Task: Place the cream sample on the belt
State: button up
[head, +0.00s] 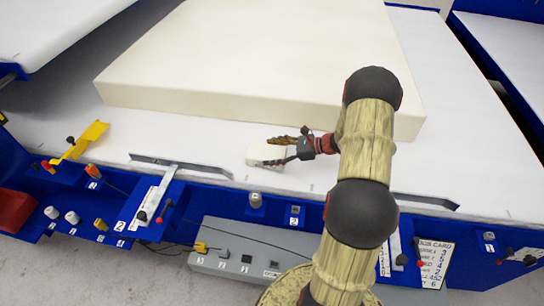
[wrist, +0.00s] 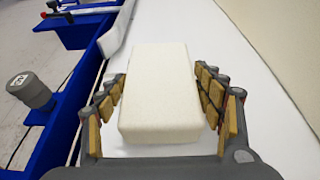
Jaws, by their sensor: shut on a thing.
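The cream sample (wrist: 160,95) is a small pale block between the two padded fingers of my gripper (wrist: 160,88) in the wrist view. In the head view the cream sample (head: 265,154) shows at the fingertips of my gripper (head: 284,150). My gripper is shut on it. The white belt (head: 200,131) lies beneath, and the sample is over its front part, near the blue edge. I cannot tell whether the sample touches the belt. A large cream foam slab (head: 260,60) lies on the belt just behind my gripper.
A metal guide strip (head: 180,164) runs along the belt's front edge. A yellow bracket (head: 80,141) stands at the left. Bare belt lies left of the sample.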

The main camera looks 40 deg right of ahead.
jog(key=shift+f, duration=0.3)
jog(key=shift+f, duration=0.15)
jog(key=o, duration=0.9)
jog(key=shift+c, duration=0.2)
